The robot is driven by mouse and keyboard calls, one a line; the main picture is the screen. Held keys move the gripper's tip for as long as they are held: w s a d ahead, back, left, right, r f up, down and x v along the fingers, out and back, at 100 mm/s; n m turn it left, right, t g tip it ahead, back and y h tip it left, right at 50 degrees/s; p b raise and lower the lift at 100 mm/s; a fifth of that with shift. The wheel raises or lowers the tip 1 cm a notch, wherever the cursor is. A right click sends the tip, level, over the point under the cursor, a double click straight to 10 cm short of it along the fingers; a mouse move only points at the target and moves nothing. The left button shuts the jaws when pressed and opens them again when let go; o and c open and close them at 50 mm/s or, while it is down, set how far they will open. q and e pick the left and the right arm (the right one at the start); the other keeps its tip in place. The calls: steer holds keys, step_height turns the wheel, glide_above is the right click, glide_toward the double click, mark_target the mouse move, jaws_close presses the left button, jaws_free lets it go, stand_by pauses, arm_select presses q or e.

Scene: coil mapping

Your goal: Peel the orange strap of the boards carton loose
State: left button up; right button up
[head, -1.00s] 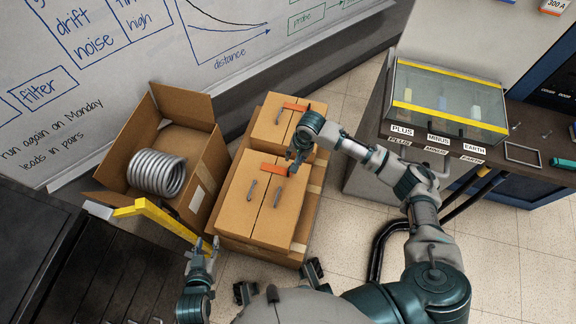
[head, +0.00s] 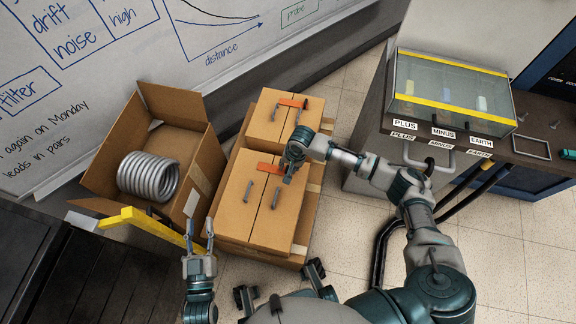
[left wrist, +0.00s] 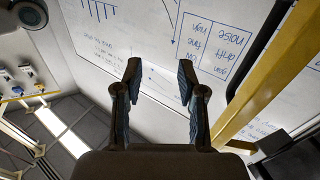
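Two closed brown cartons stand one behind the other, each with an orange strap across its top seam. On the near carton (head: 236,198), the strap (head: 268,168) lies flat over the seam. My right gripper (head: 288,174) is at the right end of this strap, covering part of it; its fingers are too small to tell open from shut, or whether they touch the strap. The far carton (head: 270,128) has its own strap (head: 290,102). I cannot tell which is the boards carton. My left gripper (head: 200,238), left of the near carton, is open and empty, also in the left wrist view (left wrist: 158,75).
An open carton (head: 150,95) with a metal coil (head: 148,177) stands left. A yellow bar (head: 150,224) runs close to my left gripper, also in the left wrist view (left wrist: 262,85). A glass-topped case (head: 452,85) stands on the bench at right. Tiled floor (head: 345,240) is clear right of the cartons.

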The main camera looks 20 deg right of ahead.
jaws_close()
